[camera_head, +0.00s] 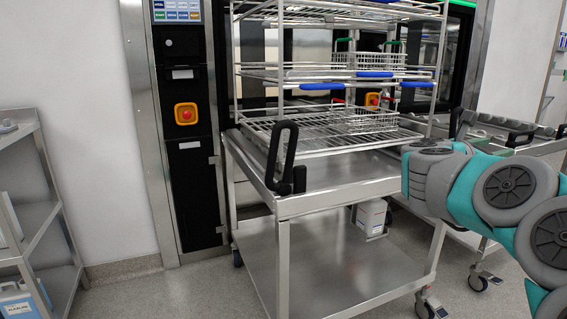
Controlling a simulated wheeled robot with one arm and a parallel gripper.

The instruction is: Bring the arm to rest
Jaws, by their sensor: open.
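My teal and grey arm (505,190) reaches in from the right edge, bent, with its rounded joints in front of the trolley's right side. My gripper is not in view; I cannot see its fingers or anything held in them. The arm covers part of a second trolley behind it. I cannot tell from this view whether the arm touches anything.
A steel trolley (345,285) with a black handle (283,155) stands in the middle, before a washer with wire racks (330,75) and baskets. A control panel with an orange-framed button (186,114) is left. A shelf (40,215) stands far left. Floor between is clear.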

